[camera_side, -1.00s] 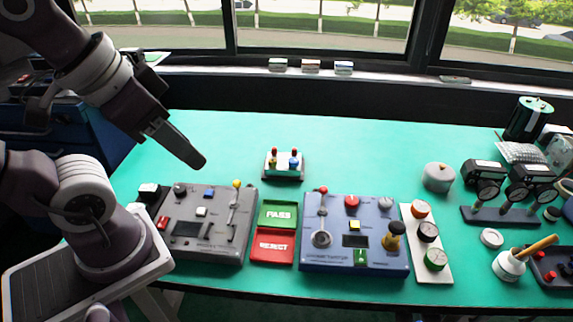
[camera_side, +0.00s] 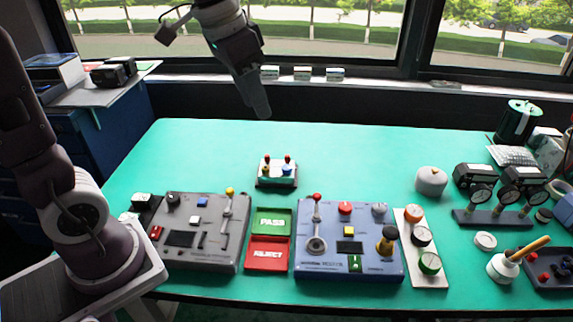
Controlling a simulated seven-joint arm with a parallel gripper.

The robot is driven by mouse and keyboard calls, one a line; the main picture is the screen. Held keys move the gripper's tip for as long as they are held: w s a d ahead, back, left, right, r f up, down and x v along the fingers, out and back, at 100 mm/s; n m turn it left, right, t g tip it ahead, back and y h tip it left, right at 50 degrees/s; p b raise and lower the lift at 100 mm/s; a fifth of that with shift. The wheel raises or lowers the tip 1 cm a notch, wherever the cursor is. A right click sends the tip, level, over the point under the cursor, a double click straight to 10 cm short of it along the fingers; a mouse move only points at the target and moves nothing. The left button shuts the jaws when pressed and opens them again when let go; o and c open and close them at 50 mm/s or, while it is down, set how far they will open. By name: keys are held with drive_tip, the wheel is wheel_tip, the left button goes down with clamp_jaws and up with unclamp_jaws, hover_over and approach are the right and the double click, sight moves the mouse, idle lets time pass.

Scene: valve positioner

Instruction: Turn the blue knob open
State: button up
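A small valve unit (camera_side: 276,183) with a white front stands near the back middle of the green table. It has two red-topped parts, a yellow knob (camera_side: 265,170) on the left and a small blue knob (camera_side: 287,170) on the right. The blue knob is too small to tell its turn position. My gripper (camera_side: 262,112) points down above the back edge of the table, behind and above the valve unit. It is clear of the knobs and holds nothing visible. Its fingers show as one narrow dark shape, so their opening is hidden.
A grey control box (camera_side: 205,258), green PASS tray (camera_side: 272,221), red REJECT tray (camera_side: 267,254) and blue control box (camera_side: 335,271) line the front. A grey round container (camera_side: 431,181) and gauges (camera_side: 481,195) stand right. The table around the valve unit is clear.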

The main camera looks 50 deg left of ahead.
drive_tip(key=w+a+f+m+g, duration=0.1)
drive_tip(key=w+a+f, duration=0.25)
drive_tip(key=w, duration=0.25)
drive_tip(key=w+a+f+m+g, duration=0.1)
drive_tip(key=w+a+f, duration=0.25)
drive_tip(key=w, duration=0.25)
drive_tip(key=m+g, duration=0.2)
hover_over(286, 167)
wheel_tip(286, 167, down, 17)
drive_tip(key=shift+d+f, duration=0.15)
drive_tip(key=shift+f, duration=0.05)
wheel_tip(286, 167, down, 7)
drive_tip(key=shift+r, duration=0.1)
drive_tip(key=shift+f, duration=0.5)
clamp_jaws()
